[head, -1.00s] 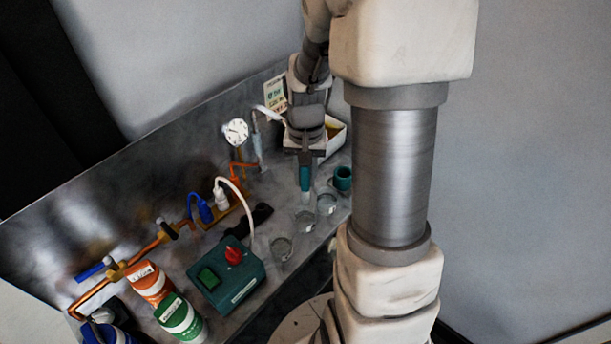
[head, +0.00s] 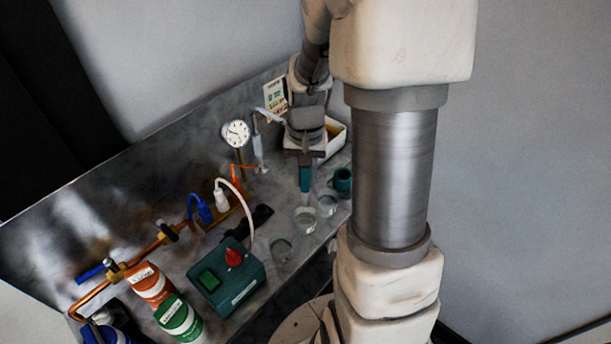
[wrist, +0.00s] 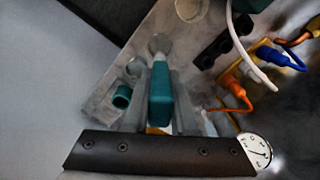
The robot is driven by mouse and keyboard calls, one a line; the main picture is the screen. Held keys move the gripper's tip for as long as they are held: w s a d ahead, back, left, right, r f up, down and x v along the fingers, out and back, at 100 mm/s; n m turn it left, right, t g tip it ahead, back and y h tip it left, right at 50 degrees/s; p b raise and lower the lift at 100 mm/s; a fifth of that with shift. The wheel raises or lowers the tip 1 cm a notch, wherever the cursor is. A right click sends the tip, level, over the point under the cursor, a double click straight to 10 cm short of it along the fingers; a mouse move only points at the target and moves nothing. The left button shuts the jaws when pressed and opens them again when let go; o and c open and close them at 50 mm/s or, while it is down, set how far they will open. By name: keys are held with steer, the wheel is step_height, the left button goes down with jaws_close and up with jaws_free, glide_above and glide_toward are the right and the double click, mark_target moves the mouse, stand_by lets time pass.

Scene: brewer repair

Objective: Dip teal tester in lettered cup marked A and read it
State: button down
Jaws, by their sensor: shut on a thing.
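My gripper (head: 305,160) is shut on the teal tester (head: 304,179) and holds it upright, its pale tip pointing down. The tester also shows between the fingers in the wrist view (wrist: 160,95). Its tip is at or just above the middle clear cup (head: 305,220); I cannot tell whether it is inside. That cup shows beyond the tester in the wrist view (wrist: 158,43). A second clear cup (head: 327,206) stands right of it, and a third (head: 281,250) stands nearer the front left. The cups' letters and any reading on the tester are not legible.
A teal round holder (head: 342,180) stands right of the tester. A white tray (head: 335,140) is behind my gripper. A dial gauge (head: 236,134), a green box with a red knob (head: 228,274), copper pipes and orange and green cans (head: 180,318) lie to the left.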

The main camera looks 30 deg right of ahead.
stand_by(0.5)
steer(key=shift+r+g+p, duration=0.25)
steer(key=shift+g+p, duration=0.35)
steer(key=shift+p, duration=0.6)
steer(key=g+p, duration=0.2)
steer(key=p, duration=0.1)
steer(key=shift+g, duration=0.4)
steer(key=shift+f+g+p, duration=0.25)
steer(key=shift+g+p, duration=0.75)
steer(key=shift+g, duration=0.2)
steer(key=t+b, duration=0.3)
steer(key=shift+f, duration=0.2)
steer(key=t+b, duration=0.2)
steer(key=b, duration=0.1)
steer(key=shift+t+b, duration=0.3)
steer(key=shift+t, duration=0.1)
steer(key=shift+r+t, duration=0.2)
steer(key=shift+t, duration=0.1)
